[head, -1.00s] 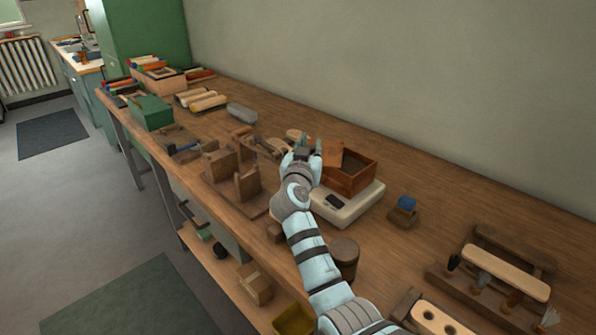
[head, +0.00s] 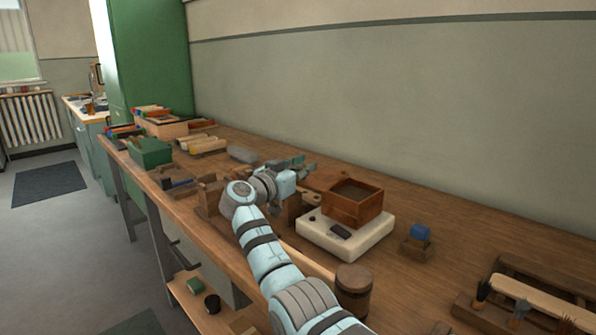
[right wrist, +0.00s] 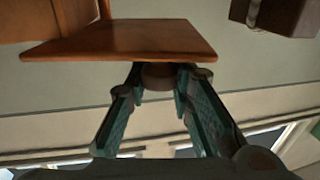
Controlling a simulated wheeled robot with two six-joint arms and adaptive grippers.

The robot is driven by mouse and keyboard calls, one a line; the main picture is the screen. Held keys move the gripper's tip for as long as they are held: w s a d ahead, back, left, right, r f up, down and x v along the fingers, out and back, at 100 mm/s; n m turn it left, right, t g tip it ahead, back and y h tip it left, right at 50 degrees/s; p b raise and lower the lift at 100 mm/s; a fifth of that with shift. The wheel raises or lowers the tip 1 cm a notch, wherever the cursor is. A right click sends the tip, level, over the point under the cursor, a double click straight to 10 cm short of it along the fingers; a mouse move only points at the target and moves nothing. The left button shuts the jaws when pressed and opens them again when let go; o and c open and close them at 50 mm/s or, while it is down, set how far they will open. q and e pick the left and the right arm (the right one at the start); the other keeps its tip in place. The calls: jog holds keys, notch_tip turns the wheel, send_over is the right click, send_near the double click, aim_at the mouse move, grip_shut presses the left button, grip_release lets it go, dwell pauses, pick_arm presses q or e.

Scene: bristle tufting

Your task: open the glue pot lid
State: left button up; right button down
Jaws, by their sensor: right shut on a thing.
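The glue pot looks like a square wooden box (head: 354,214) on a white base with a dark panel. Its top is open and its dark inside shows. My right gripper (head: 306,169) is up and to the left of the box, apart from it. In the right wrist view, my right gripper (right wrist: 160,80) is shut on the round brown knob of a flat orange-brown wooden lid (right wrist: 125,40). In the head view the arm and fingers hide much of the lid. My left gripper is not in view.
The white base (head: 367,240) stands on the wooden bench. A round brown lidded jar (head: 353,292) stands at the front edge. A small block with a blue top (head: 420,233) is to the right. Wooden jigs (head: 210,192) lie left of my arm. The bench behind the box is clear.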

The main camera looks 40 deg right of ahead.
jog(key=shift+a+f, duration=0.1)
jog(key=shift+f, duration=0.1)
jog(key=c, duration=1.4)
grip_release()
jog(key=shift+w, duration=0.2)
jog(key=shift+s, duration=0.1)
jog(key=shift+a+r, duration=0.1)
jog(key=shift+a, duration=0.05)
jog(key=v, duration=1.1)
jog(key=shift+s+a, duration=0.1)
jog(key=shift+a, duration=0.2)
